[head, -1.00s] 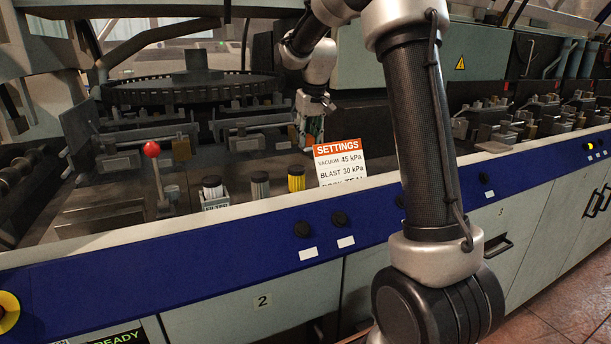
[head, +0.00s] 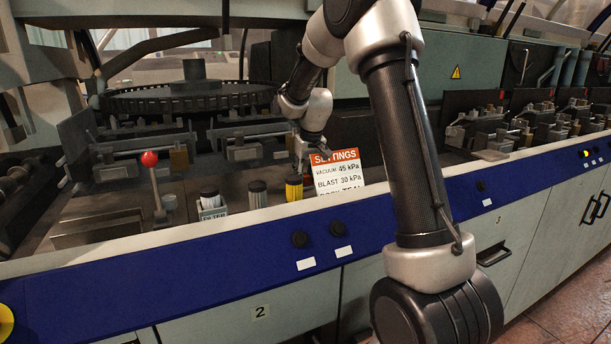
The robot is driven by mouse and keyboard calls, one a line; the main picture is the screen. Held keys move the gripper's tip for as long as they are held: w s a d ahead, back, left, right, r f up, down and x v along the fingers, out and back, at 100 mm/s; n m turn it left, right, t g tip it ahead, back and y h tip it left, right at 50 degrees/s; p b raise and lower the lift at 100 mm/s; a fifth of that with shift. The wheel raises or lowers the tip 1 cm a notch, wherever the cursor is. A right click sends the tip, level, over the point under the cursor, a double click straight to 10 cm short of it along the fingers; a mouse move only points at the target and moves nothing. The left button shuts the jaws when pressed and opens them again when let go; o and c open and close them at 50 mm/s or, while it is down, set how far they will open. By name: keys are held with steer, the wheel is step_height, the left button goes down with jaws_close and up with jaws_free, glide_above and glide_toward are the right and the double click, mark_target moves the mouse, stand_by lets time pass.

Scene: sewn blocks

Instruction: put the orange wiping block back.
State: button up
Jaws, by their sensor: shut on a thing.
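I see no block that is plainly orange. A small yellow ribbed cylinder with a dark top (head: 294,190) stands upright on the machine's ledge, left of the settings card. My gripper (head: 299,168) points down at the top of this cylinder and appears shut on it. The fingertips are small and dark here, so the exact contact is hard to see. The gripper covers part of the card's upper left corner.
The settings card (head: 338,180) stands right beside the gripper. A grey ribbed cylinder (head: 257,195) and a pale filter holder (head: 211,210) stand to the left. A red-knobbed lever (head: 150,160) rises farther left. The blue front rail (head: 200,245) edges the ledge.

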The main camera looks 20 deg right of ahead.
steer(key=o, duration=1)
steer(key=shift+c, duration=0.2)
steer(key=s+r, duration=1)
steer(key=r, duration=0.5)
steer(key=s+a+f, duration=0.1)
steer(key=s+f, duration=0.1)
steer(key=s, duration=1.2)
steer(key=s+a+f+t, duration=0.1)
steer(key=s, duration=1.3)
steer(key=shift+f, duration=0.4)
steer(key=shift+a, duration=0.1)
